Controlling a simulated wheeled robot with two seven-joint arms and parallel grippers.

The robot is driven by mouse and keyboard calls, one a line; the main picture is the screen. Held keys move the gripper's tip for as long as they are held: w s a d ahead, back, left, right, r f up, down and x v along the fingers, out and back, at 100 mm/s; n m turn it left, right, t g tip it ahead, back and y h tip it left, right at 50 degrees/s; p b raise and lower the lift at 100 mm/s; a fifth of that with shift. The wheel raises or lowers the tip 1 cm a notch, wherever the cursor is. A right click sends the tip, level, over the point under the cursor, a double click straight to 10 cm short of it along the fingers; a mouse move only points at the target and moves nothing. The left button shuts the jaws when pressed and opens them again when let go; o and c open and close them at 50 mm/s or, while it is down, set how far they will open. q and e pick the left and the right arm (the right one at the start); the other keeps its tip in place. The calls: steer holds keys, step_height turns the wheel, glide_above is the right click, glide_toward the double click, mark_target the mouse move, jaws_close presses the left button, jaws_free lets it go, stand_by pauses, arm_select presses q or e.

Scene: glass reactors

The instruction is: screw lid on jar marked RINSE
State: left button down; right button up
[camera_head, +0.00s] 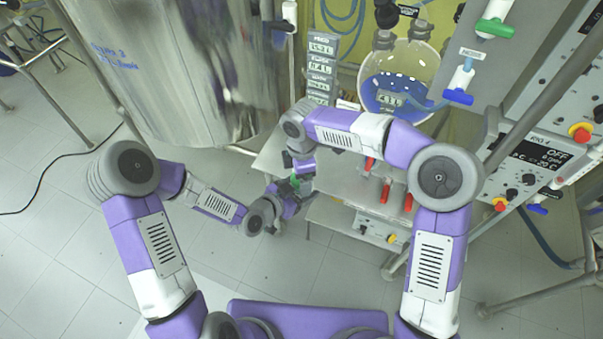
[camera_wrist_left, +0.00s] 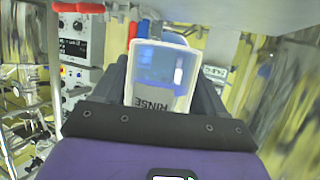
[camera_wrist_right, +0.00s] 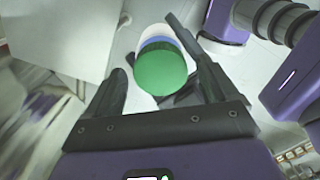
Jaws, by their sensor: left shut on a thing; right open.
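A translucent jar marked RINSE (camera_wrist_left: 160,85) with blue liquid is held in the left wrist view. My left gripper (camera_wrist_left: 162,72) is shut on it, one finger on each side. A green lid (camera_wrist_right: 160,71) shows in the right wrist view, over the mouth of the jar (camera_wrist_right: 160,38). I cannot tell how tightly it sits. My right gripper (camera_wrist_right: 146,46) is open, with its fingers on both sides of the lid and apart from it. In the head view the green lid (camera_head: 295,181) is a small patch between the two grippers, and the jar is mostly hidden.
A metal shelf cart (camera_head: 340,185) with red handles (camera_head: 387,190) stands just behind the grippers. A large steel vessel (camera_head: 185,65) is at the left back. A round glass flask (camera_head: 400,75) with blue liquid hangs at the back. Open floor (camera_head: 60,240) lies at the left.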

steer(key=shift+r, duration=0.1)
step_height(320, 180, up, 4)
steer(key=shift+r, duration=0.15)
steer(key=shift+o, duration=1.2)
step_height(320, 180, up, 12)
